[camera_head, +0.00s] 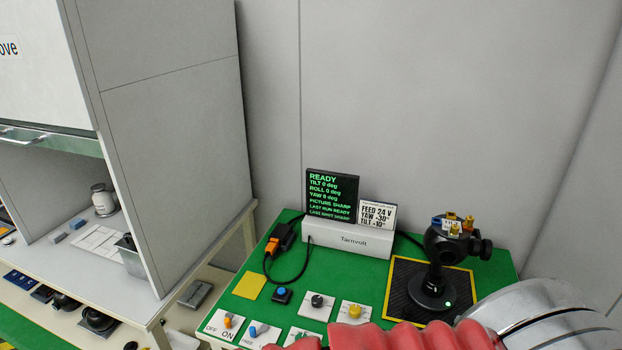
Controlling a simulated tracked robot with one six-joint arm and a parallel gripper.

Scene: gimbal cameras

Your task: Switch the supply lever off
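The supply lever (228,320) is a small lever with an orange part on a white plate at the front left corner of the green bench. The plate (218,330) is marked OFF at its left and ON at its lower right. The lever is too small to tell surely which mark it is set to. My arm, with a red ribbed sleeve and silver link, crosses the bottom right. My gripper is not in view.
Beside the lever plate is another plate with a blue lever (255,330). Behind stand a READY screen (332,194), a Tarnvolt box (345,240) and a black gimbal camera (440,260) on a yellow-edged mat. A yellow square (249,286) lies left. A white cabinet (170,130) borders the left.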

